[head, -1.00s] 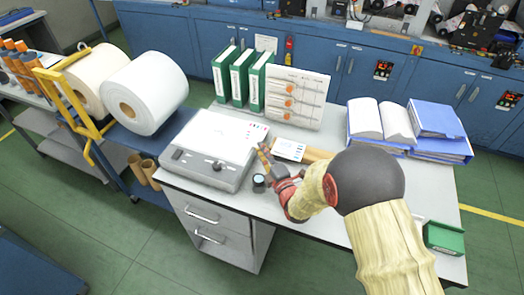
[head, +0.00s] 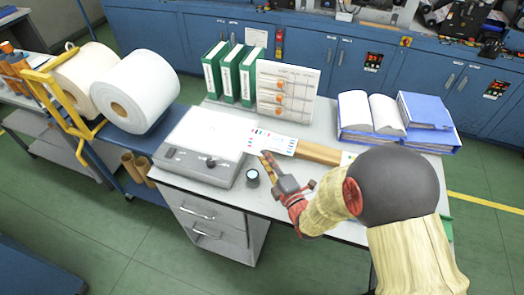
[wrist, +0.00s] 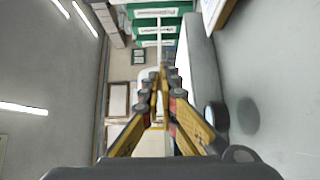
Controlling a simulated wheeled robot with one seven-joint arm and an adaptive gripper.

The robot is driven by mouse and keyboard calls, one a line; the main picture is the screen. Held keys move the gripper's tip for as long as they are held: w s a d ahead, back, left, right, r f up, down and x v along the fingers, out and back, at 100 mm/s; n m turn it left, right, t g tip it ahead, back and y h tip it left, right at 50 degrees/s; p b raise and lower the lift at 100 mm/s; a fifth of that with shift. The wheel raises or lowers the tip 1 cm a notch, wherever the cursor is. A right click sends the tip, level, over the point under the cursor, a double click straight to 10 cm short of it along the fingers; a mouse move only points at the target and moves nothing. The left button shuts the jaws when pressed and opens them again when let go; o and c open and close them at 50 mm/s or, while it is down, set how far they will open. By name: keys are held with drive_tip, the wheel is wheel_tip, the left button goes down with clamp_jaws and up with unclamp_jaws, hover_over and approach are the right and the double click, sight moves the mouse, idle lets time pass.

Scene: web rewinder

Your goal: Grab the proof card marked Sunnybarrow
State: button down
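A pale proof card (head: 279,144) with small coloured marks lies on the desk behind my gripper, beside the right edge of the light box. It may be two overlapping cards. The print is too small to read, so I cannot confirm the name Sunnybarrow. My gripper (head: 266,157) is above the desk in front of the card, its tips close to the card's near edge in the head view. In the wrist view the fingers (wrist: 160,76) converge and look shut with nothing between them. No card is clearly visible there.
The light box (head: 205,143) stands left of my gripper, with a small dark jar (head: 252,178) in front. Green binders (head: 230,72) and a sample board (head: 285,92) stand behind. A wooden strip (head: 318,152) and blue binders (head: 430,122) lie to the right.

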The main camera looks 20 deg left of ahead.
drive_tip(key=s+d, duration=0.1)
drive_tip(key=s+d+r, duration=0.1)
drive_tip(key=s+d, duration=0.1)
drive_tip(key=shift+s+r+p, duration=0.25)
drive_tip(key=shift+r+p, duration=0.05)
drive_tip(key=shift+p, duration=0.05)
